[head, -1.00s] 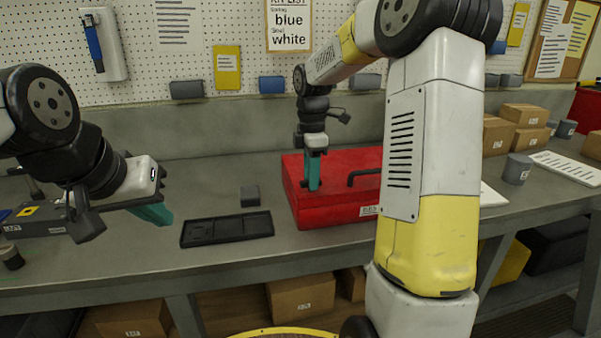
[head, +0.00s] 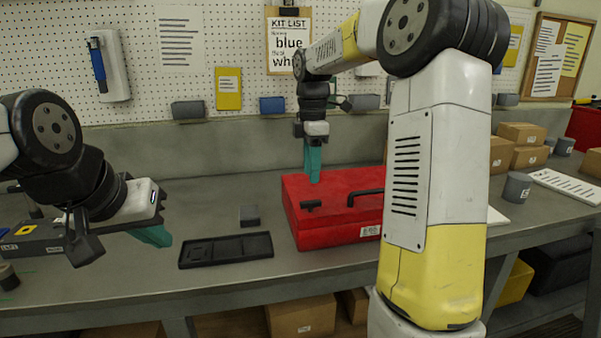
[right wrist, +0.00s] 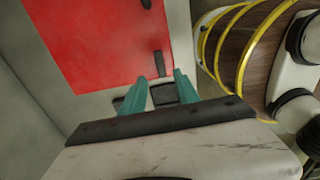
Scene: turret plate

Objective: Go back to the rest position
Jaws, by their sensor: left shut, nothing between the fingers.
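My right gripper (head: 313,165) hangs fingers-down above the back left part of the red case (head: 335,232), clear of the lid. In the right wrist view its two teal fingertips (right wrist: 160,88) stand apart with a gap between them, and nothing is held. The red case also shows in that view (right wrist: 95,45). The case lid is shut, with a small black knob (head: 311,205) at left and a black handle (head: 366,196) further right. My left gripper (head: 153,236) is shut and empty, over the bench left of the black tray.
A black tray (head: 226,251) lies on the grey bench (head: 215,200) in front of a small dark block (head: 250,215). A dark labelled box (head: 33,245) is at the left. Cartons (head: 521,133) and a grey cylinder (head: 517,187) stand right. A pegboard wall rises behind.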

